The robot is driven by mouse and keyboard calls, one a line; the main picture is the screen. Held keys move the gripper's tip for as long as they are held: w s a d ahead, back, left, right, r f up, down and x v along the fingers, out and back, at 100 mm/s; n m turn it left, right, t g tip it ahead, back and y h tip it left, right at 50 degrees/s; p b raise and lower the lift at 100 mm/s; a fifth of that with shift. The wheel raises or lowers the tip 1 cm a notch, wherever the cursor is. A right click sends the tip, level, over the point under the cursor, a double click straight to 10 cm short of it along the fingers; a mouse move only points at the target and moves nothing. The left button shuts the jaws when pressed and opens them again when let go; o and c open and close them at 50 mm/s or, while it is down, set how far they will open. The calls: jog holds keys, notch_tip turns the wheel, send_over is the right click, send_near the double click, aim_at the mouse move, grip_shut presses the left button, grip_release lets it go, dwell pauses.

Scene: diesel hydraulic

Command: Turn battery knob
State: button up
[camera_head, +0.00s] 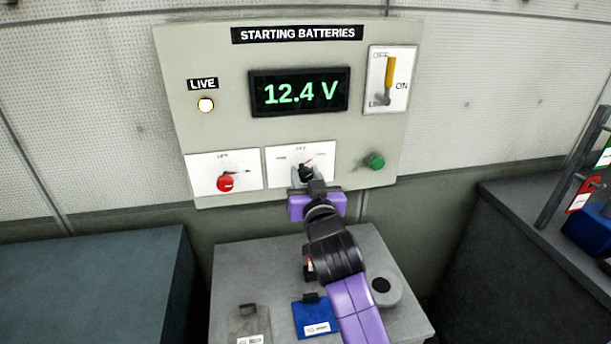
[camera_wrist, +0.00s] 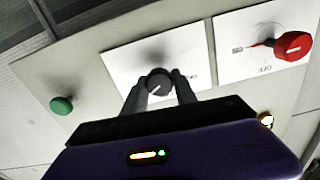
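The black battery knob (camera_wrist: 158,82) sits on a white plate on the panel in the wrist view, with a pale pointer line on its face. In the head view the knob (camera_head: 305,172) shows on the lower middle plate, its lower part hidden by my gripper. My gripper (camera_head: 307,177) is at the knob with one finger on either side of it. In the wrist view my gripper's fingertips (camera_wrist: 160,80) flank the knob closely. Whether they press on it cannot be told. The plate's position labels are too blurred to read fully.
A red knob (camera_head: 226,183) is left of the black knob, and a green button (camera_head: 375,161) is right. Above are a lit LIVE lamp (camera_head: 206,105), a 12.4 V display (camera_head: 300,91) and a yellow-handled switch (camera_head: 388,78). A grey cabinet (camera_head: 245,265) stands below.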

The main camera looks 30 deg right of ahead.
grip_shut()
jog(key=n+p, duration=0.2)
jog(key=n, duration=0.4)
jog(key=shift+r+p, duration=0.1)
jog(key=shift+p, duration=0.25)
jog(key=n+p, duration=0.2)
jog(key=n, duration=0.3)
jog(key=shift+a+n+p, duration=0.15)
jog(key=shift+n+p, duration=0.15)
jog(key=shift+n, duration=0.1)
jog(key=shift+f, duration=0.2)
jog(key=o, duration=0.8)
grip_release()
jog(key=shift+o, duration=0.2)
